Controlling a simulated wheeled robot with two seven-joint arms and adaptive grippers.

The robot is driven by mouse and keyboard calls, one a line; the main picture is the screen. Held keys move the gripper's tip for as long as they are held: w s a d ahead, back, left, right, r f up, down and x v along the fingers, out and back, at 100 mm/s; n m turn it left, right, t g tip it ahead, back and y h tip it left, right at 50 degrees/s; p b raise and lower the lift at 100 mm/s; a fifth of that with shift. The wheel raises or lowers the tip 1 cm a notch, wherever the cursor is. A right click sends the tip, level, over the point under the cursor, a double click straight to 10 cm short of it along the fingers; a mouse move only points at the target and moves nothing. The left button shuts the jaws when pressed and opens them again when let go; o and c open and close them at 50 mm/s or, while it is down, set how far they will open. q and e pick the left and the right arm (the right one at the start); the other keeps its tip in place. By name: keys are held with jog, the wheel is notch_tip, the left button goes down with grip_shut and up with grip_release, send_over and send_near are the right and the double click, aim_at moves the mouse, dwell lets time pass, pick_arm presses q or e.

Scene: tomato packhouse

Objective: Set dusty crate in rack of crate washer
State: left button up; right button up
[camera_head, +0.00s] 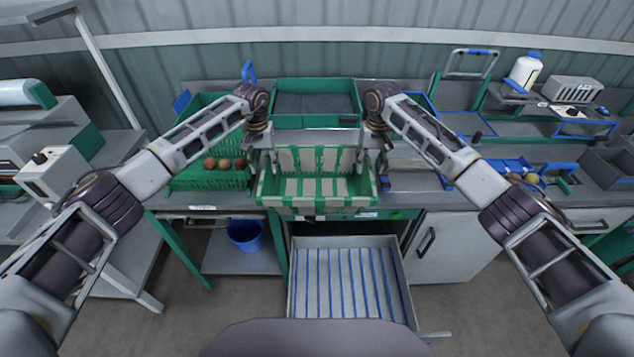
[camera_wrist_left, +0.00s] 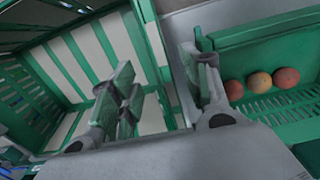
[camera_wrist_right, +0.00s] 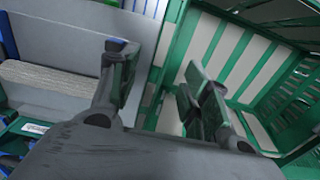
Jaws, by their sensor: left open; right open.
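The green crate (camera_head: 318,201) with pale panels between its slats stands upright on the counter, in the middle of the head view. My left gripper (camera_head: 263,160) is open at the crate's left end. In the left wrist view the crate's end wall (camera_wrist_left: 150,38) runs between its fingers (camera_wrist_left: 165,95). My right gripper (camera_head: 374,155) is open at the right end, and in the right wrist view that wall (camera_wrist_right: 168,55) passes between its fingers (camera_wrist_right: 160,90). Contact cannot be told. The washer's rack (camera_head: 350,275), a pulled-out tray with blue bars, is below the counter and empty.
A green crate with several tomatoes (camera_head: 208,178) stands close left of the middle crate. A green-rimmed grey bin (camera_head: 315,118) is behind it. A blue bucket (camera_head: 246,236) is on the lower shelf. A white cabinet (camera_head: 450,245) is right of the rack.

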aim_at(265, 169)
pick_arm(q)
jog(key=shift+f, duration=2.25)
pick_arm(e)
jog(key=shift+f, duration=2.25)
pick_arm(q)
grip_shut()
pick_arm(e)
grip_shut()
